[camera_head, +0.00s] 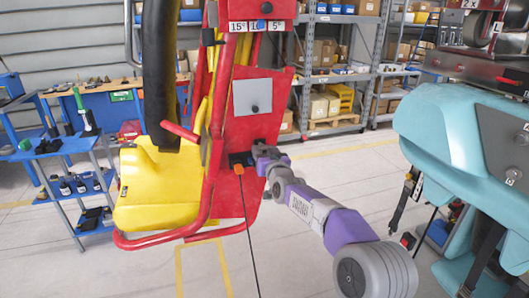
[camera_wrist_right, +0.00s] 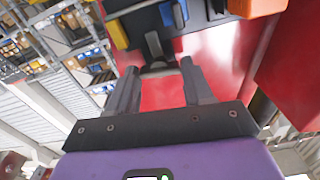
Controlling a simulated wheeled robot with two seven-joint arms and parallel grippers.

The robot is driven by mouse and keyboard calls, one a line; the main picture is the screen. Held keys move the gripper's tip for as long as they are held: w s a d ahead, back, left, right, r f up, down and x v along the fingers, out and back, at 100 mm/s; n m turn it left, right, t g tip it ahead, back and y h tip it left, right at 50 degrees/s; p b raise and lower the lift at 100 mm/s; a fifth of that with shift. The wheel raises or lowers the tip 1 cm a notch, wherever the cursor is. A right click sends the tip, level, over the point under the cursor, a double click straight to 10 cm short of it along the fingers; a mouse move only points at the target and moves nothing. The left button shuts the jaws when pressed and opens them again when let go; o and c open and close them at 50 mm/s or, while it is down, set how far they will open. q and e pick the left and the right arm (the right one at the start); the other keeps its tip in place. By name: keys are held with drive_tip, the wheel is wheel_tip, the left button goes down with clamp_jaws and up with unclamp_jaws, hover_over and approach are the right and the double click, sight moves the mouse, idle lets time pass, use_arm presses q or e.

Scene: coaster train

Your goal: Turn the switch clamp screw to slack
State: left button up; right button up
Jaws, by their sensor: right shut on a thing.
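The switch box (camera_head: 238,160), dark with an orange part, sits on the red panel (camera_head: 262,110) of the red-and-yellow ride seat. My right gripper (camera_head: 262,160) reaches it from the right. In the right wrist view, my right gripper (camera_wrist_right: 158,76) has its two grey fingers on either side of a small grey piece that looks like the switch clamp screw (camera_wrist_right: 157,68). It is shut on this piece. A dark lever (camera_wrist_right: 154,44) rises just beyond it. In the head view the fingers hide the screw. My left gripper is not in view.
A yellow seat (camera_head: 155,190) and red tube frame (camera_head: 165,238) are left of the box. A thin black cable (camera_head: 248,235) hangs below it. A teal car body (camera_head: 455,130) stands at the right. Shelves (camera_head: 330,60) and a blue cart (camera_head: 60,150) are behind.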

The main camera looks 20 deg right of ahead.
drive_tip(key=o, duration=1)
drive_tip(key=shift+o, duration=0.2)
drive_tip(key=s, duration=0.7)
drive_tip(key=shift+s+d, duration=0.15)
drive_tip(key=shift+s, duration=0.15)
